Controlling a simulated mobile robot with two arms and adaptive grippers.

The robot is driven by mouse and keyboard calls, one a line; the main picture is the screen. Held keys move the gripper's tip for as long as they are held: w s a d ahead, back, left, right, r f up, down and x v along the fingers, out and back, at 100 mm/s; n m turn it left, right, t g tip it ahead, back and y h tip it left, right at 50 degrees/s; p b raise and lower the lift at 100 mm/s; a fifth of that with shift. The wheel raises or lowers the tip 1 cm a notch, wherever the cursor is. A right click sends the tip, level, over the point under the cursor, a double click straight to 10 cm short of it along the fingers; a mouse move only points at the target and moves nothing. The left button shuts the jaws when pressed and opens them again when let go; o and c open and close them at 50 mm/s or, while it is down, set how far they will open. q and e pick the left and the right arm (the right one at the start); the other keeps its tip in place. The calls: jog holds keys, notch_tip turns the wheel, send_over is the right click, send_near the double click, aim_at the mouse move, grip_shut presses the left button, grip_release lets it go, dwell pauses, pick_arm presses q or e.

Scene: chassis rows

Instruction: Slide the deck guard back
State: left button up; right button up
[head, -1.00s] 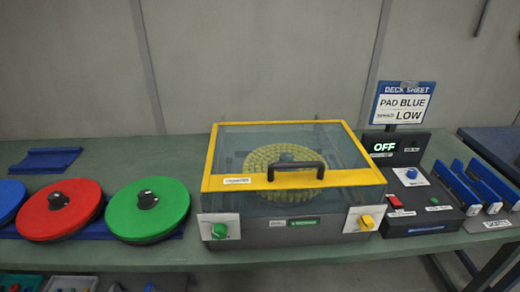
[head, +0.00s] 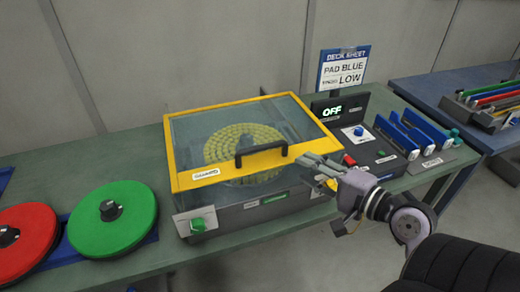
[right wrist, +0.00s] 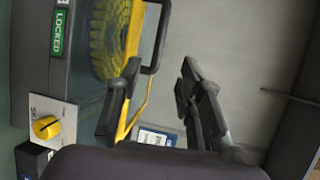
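The deck guard (head: 184,182) is a clear cover with a yellow frame and black handle (head: 262,153), lying closed over the deck's round yellow pad (head: 243,146). A green label on the deck front reads LOCKED in the right wrist view (right wrist: 60,33). A green knob (head: 198,224) is at the front left; the yellow knob (right wrist: 46,128) shows in the right wrist view. My right gripper (head: 312,166) is by the guard's front right corner, right of the handle. Its fingers (right wrist: 150,95) are apart with nothing between them; the handle lies beyond them. My left gripper is not in view.
Green (head: 112,218) and red (head: 28,240) discs lie at left. Right of the deck are a control box (head: 372,146) showing OFF, a rack of blue pieces (head: 410,135) and a sign (head: 343,68) reading PAD BLUE, LOW. A blue table (head: 425,92) stands at far right.

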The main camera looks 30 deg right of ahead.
aim_at(263, 148)
jog(key=p+x, duration=0.2)
jog(key=x, duration=1.3)
jog(key=shift+w+f+p, duration=0.1)
jog(key=shift+w+p, duration=0.05)
jog(key=shift+p, duration=0.15)
grip_shut()
